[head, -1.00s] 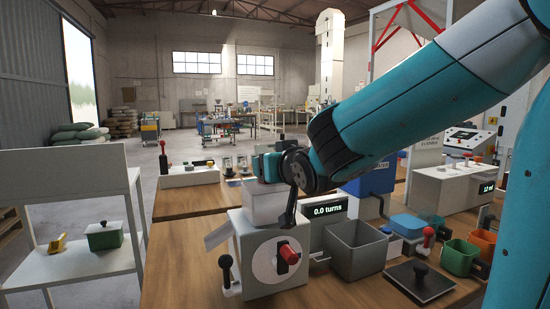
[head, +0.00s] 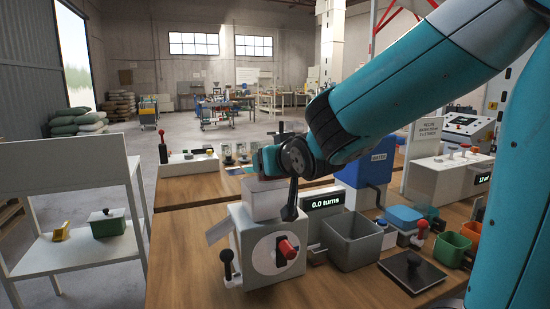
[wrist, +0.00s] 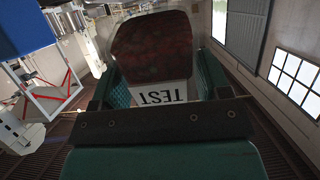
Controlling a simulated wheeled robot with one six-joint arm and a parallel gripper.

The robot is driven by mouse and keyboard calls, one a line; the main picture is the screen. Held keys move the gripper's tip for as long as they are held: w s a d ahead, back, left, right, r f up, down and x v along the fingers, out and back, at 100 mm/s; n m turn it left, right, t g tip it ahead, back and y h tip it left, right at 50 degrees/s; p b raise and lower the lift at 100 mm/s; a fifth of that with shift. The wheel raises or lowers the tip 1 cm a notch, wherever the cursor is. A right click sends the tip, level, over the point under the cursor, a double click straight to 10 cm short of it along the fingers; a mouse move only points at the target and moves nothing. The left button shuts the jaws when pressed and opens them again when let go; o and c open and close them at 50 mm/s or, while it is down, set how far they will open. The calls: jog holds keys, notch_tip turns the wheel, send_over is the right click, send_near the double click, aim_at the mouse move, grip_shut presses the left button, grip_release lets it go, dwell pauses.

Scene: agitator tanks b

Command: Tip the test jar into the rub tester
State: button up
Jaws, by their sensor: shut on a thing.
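The rub tester (head: 268,250) is a pale box on the wooden table, with a red knob on its round front dial. A white hopper (head: 262,203) sits on its top. My gripper (head: 264,162) is directly above the hopper, its fingers partly hidden by my wrist. In the wrist view the teal fingers are shut on the test jar (wrist: 160,93), whose white label reads TEST upside down. A dark red, mottled round face (wrist: 152,47) shows at the jar's far end. The head view hides most of the jar, so its exact tilt and any pouring cannot be told.
A display (head: 325,204) reads 0.0 turns beside the tester. A grey bin (head: 353,243) and a black plate with a knob (head: 412,278) stand to the right. A blue tank (head: 365,182) is behind. Clear tabletop lies left of the tester.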

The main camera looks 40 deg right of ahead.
jog(key=shift+s+r+g+y+p, duration=0.25)
jog(key=shift+g+p, duration=0.65)
jog(key=shift+p, duration=1.4)
jog(key=shift+r+g+y+p, duration=0.3)
jog(key=shift+g+p, duration=0.6)
jog(key=shift+p, duration=1.35)
jog(key=shift+f, duration=0.1)
jog(key=shift+g+p, duration=0.9)
jog(key=shift+p, duration=1)
jog(key=shift+g+y+p, duration=0.25)
jog(key=shift+g+p, duration=0.05)
jog(key=shift+p, duration=0.2)
jog(key=shift+w+g+y+p, duration=0.25)
jog(key=shift+g+p, duration=0.75)
jog(key=shift+p, duration=1.2)
